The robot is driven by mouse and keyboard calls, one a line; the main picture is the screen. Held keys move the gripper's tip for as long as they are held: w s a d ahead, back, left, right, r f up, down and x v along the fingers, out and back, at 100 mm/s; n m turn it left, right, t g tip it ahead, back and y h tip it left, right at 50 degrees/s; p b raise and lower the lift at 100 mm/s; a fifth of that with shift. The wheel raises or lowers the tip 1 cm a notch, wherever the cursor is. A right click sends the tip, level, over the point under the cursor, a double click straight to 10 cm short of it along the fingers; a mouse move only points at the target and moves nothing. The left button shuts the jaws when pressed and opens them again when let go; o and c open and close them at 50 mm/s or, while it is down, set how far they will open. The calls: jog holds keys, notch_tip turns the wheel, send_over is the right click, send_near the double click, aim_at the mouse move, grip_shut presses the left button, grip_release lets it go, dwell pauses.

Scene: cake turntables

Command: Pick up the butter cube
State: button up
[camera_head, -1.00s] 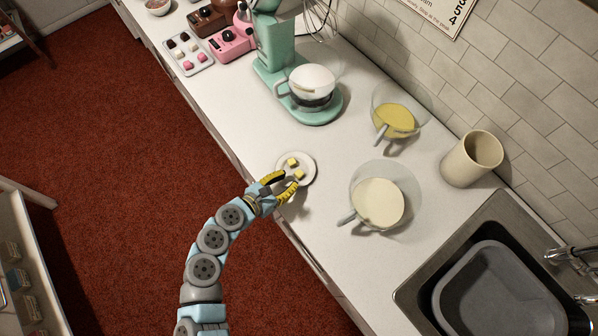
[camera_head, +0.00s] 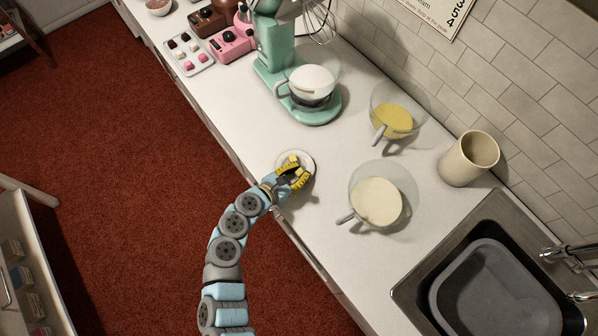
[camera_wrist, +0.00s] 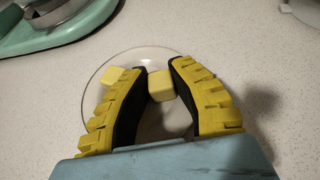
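Two pale yellow butter cubes are at a small round plate (camera_wrist: 96,97) on the counter. One butter cube (camera_wrist: 161,86) is between my fingertips in the wrist view, with a finger close against each side. I cannot tell whether it has left the plate. The other butter cube (camera_wrist: 118,76) lies just outside my left finger, partly covered by it. My gripper (camera_wrist: 160,70) has yellow ribbed fingers with black pads, angled inward around the first cube. In the head view, my gripper (camera_head: 297,174) is over the plate (camera_head: 308,160) and hides much of it.
A glass bowl of cream-coloured mix (camera_head: 377,202) stands right of the plate. A bowl of yellow mix (camera_head: 395,121) is behind it. A green stand mixer (camera_head: 276,62) is at the back. A beige pot (camera_head: 469,158) and sink (camera_head: 420,272) are right. The counter left of the plate is clear.

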dwell(0.4)
jog(key=shift+r, duration=0.6)
jog(key=s+d+r, duration=0.1)
jog(key=s+r, duration=1)
jog(key=s, duration=0.3)
jog(key=shift+d+r, duration=0.15)
jog(key=shift+r, duration=0.25)
